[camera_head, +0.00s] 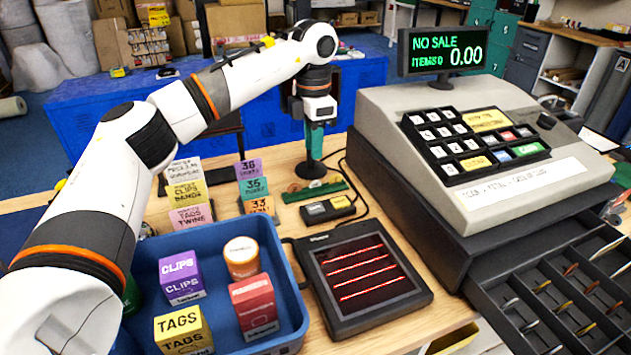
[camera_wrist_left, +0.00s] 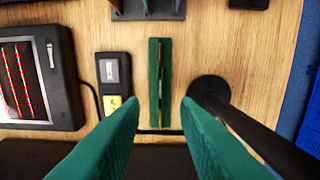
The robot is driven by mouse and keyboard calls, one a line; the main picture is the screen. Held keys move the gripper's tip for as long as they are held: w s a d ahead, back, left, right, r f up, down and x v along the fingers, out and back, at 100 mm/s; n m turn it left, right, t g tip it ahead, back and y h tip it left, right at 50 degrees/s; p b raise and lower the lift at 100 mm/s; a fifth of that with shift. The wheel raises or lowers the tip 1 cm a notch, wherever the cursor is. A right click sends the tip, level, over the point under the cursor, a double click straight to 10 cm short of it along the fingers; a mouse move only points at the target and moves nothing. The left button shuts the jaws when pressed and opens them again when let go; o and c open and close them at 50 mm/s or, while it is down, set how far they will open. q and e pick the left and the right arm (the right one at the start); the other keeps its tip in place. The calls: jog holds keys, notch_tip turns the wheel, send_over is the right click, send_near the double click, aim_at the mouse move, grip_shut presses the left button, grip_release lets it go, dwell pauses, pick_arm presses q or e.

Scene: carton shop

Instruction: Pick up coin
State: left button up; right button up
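A narrow green coin rack (camera_head: 312,192) lies on the wooden counter in front of the black pole base; it also shows in the left wrist view (camera_wrist_left: 154,110). Thin, coin-like pieces stand edge-on in its slot (camera_wrist_left: 160,70); single coins are hard to tell apart. My left gripper (camera_head: 314,150) hangs above and behind the rack, pointing down. In the left wrist view its green fingers (camera_wrist_left: 162,108) are spread apart, with the rack's near part visible between them and nothing held. My right gripper is not in view.
A black pole base (camera_head: 311,169) stands close to my left fingers. A small two-button box (camera_head: 328,208), a scanner plate (camera_head: 368,280), card holders (camera_head: 254,188) and a blue tray (camera_head: 285,270) surround the rack. The cash register (camera_head: 465,150) stands right, its drawer (camera_head: 560,300) open.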

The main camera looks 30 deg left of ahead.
aim_at(315, 185)
pick_arm(q)
notch_tip(315, 185, down, 9)
jog(key=shift+r+p, duration=0.1)
jog(key=shift+p, duration=0.45)
grip_shut()
